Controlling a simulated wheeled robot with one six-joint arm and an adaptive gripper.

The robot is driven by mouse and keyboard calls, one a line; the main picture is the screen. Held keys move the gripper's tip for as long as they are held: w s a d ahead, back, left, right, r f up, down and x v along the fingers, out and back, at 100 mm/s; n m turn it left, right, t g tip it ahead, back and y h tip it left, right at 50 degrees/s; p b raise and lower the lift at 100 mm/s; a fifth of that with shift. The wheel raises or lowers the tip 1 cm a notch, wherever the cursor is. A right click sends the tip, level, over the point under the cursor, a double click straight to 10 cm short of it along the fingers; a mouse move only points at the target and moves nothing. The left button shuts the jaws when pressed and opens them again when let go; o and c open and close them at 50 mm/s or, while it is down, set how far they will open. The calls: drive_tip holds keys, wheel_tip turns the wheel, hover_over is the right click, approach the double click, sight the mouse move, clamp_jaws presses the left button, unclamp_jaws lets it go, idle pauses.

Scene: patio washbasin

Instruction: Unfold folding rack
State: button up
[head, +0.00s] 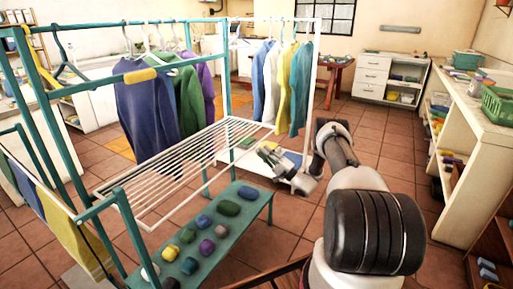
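The folding rack (172,170) is a white frame with several thin parallel bars. Its slatted panel lies roughly level beside the teal clothes frame, in front of the hanging clothes. Its near end is by the teal frame's front post, and its far end reaches toward the middle of the floor. My gripper (268,150) is just right of the panel's far right edge, at about its height. Whether it touches the rack cannot be told. The fingers are small and partly overlap a white stand behind, so their opening is unclear.
A teal bench (247,209) with several coloured rolled bundles stands below and right of the panel. The teal clothes frame (226,60) holds dark, green and purple garments; a white rack (317,60) behind holds more. Shelving (462,185) lines the right. Tiled floor (395,150) is open between.

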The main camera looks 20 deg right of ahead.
drive_tip(key=v, duration=0.5)
drive_tip(key=shift+a, duration=0.1)
idle(0.3)
